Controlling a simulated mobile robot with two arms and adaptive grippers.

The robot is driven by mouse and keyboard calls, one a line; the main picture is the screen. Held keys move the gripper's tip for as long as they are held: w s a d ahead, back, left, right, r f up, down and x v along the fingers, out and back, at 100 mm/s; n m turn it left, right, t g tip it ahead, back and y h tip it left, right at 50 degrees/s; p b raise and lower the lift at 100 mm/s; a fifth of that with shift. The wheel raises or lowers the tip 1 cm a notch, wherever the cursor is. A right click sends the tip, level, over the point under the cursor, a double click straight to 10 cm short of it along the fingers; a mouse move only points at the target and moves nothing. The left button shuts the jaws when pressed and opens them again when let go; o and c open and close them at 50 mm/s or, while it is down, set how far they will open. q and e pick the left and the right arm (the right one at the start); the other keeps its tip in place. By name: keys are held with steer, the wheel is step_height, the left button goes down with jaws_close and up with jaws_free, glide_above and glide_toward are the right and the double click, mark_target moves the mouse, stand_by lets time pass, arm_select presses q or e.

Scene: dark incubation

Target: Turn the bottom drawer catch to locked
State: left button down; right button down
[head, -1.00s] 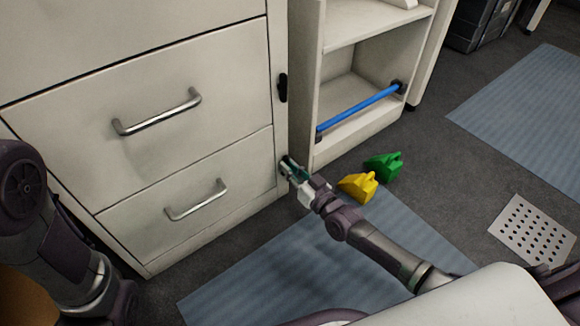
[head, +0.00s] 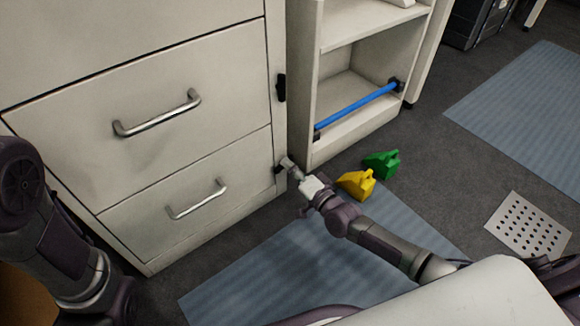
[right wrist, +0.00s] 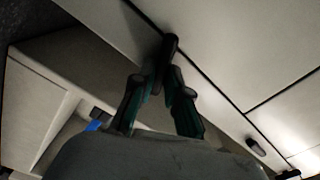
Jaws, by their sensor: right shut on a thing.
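The bottom drawer (head: 165,215) is closed, with a silver bar handle. Its small dark catch (head: 278,169) is on the cabinet's right edge strip, mostly hidden by my gripper in the head view. My right gripper (head: 287,164) is at this catch. In the right wrist view the catch (right wrist: 169,45) shows as a dark lever at the fingertips of the teal-padded right gripper (right wrist: 161,75), which is shut on it. The catch's exact angle is hard to tell. My left arm shows at the left of the head view, but its gripper does not.
The drawer above (head: 150,115) is closed; its black catch (head: 281,87) stands upright. An open shelf unit (head: 312,75) with a blue bar (head: 355,110) is on the right.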

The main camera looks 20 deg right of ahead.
steer(key=m, duration=0.3)
steer(key=m+b, duration=0.1)
steer(key=shift+f+m, duration=0.25)
steer(key=shift+m, duration=0.15)
stand_by(0.4)
steer(key=c, duration=1.2)
jaws_free()
steer(key=shift+o, duration=0.2)
steer(key=shift+s+d, duration=0.1)
steer(key=shift+s, duration=0.05)
steer(key=v, duration=1.1)
steer(key=shift+s, duration=0.4)
steer(key=shift+d+r, duration=0.1)
steer(key=shift+r, duration=0.05)
